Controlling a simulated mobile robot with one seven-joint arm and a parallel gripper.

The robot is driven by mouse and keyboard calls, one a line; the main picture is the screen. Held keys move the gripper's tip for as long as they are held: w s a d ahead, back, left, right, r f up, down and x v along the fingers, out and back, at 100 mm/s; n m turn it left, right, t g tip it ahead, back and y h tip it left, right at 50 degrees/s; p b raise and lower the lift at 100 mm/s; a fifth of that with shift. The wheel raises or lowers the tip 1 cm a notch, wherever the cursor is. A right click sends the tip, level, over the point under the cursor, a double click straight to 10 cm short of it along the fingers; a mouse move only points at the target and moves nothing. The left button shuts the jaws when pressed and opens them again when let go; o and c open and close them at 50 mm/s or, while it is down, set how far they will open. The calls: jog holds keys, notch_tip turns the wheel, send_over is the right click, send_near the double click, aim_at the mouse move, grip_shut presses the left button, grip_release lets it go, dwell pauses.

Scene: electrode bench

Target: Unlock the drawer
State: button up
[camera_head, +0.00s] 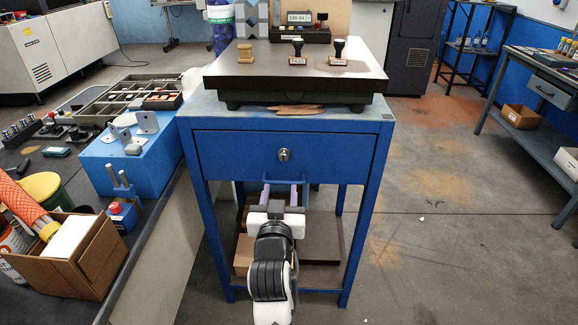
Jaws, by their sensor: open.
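The blue drawer (230,152) is set in a blue metal stand and looks closed. A round silver lock (284,155) sits in the middle of its front. I cannot tell whether a key is in the lock. A blue handle (300,181) shows at the lower edge of the drawer front. My gripper (282,190) is just below the lock, in front of the drawer's lower edge. Its two fingers are apart and point toward the stand. Nothing shows between them. I cannot tell whether the fingertips touch the handle.
A dark slab (330,72) with stamps lies on top of the stand. A workbench at left holds a blue box (140,160) and a cardboard box (75,265). Boxes lie on the stand's lower shelf. The floor at right (440,220) is mostly clear.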

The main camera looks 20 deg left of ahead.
aim_at(283, 158)
jog(key=p+x, duration=0.1)
jog(key=x, duration=1.1)
jog(key=shift+p, duration=0.35)
grip_shut()
